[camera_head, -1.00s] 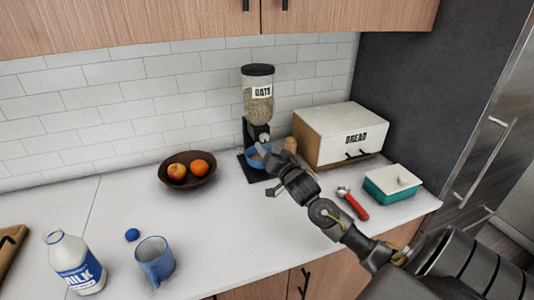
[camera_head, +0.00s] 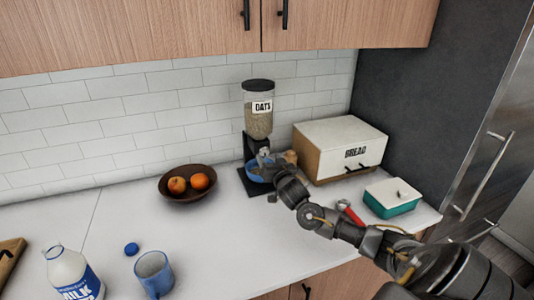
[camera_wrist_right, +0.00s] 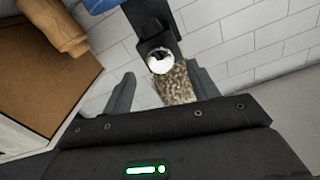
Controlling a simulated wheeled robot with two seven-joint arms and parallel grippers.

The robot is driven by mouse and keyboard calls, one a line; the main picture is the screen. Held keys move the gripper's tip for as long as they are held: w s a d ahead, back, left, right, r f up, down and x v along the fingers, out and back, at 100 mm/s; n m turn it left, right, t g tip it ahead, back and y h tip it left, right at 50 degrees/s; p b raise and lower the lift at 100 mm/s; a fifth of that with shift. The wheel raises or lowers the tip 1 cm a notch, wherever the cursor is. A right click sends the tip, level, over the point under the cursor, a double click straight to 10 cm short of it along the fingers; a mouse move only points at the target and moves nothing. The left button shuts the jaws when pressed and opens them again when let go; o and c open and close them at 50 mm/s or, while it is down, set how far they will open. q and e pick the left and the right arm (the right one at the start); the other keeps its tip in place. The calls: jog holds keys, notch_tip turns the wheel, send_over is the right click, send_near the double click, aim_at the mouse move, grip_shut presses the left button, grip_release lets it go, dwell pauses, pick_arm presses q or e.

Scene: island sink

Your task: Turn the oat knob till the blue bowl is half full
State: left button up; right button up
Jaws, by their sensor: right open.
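The oat dispenser (camera_head: 258,120) stands against the back wall, a clear hopper of oats on a black stand. Its pale round knob (camera_wrist_right: 160,60) is on the front, beyond my fingers in the right wrist view. The blue bowl (camera_head: 256,177) sits on the dispenser's base, partly hidden by my right gripper; a bit of it shows at the top edge of the right wrist view (camera_wrist_right: 99,5). Its contents cannot be seen. My right gripper (camera_head: 267,161) is open in front of the knob, with nothing gripped. My left gripper is not in view.
The bread box (camera_head: 340,150) and a wooden object (camera_wrist_right: 55,25) are right of the dispenser. A fruit bowl (camera_head: 187,196) stands left. A teal dish (camera_head: 391,198) and a red-handled tool (camera_head: 350,213) lie near my right arm. The milk bottle (camera_head: 72,274) and blue mug (camera_head: 154,272) are front left.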

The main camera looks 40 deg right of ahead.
aim_at(265, 153)
jog(key=shift+p+x, duration=0.3)
jog(key=shift+x, duration=1.35)
jog(key=c, duration=1)
jog(key=m+p, duration=0.2)
jog(key=m, duration=0.4)
jog(key=shift+m, duration=0.3)
jog(key=shift+m+p, duration=0.8)
jog(key=shift+m, duration=1.8)
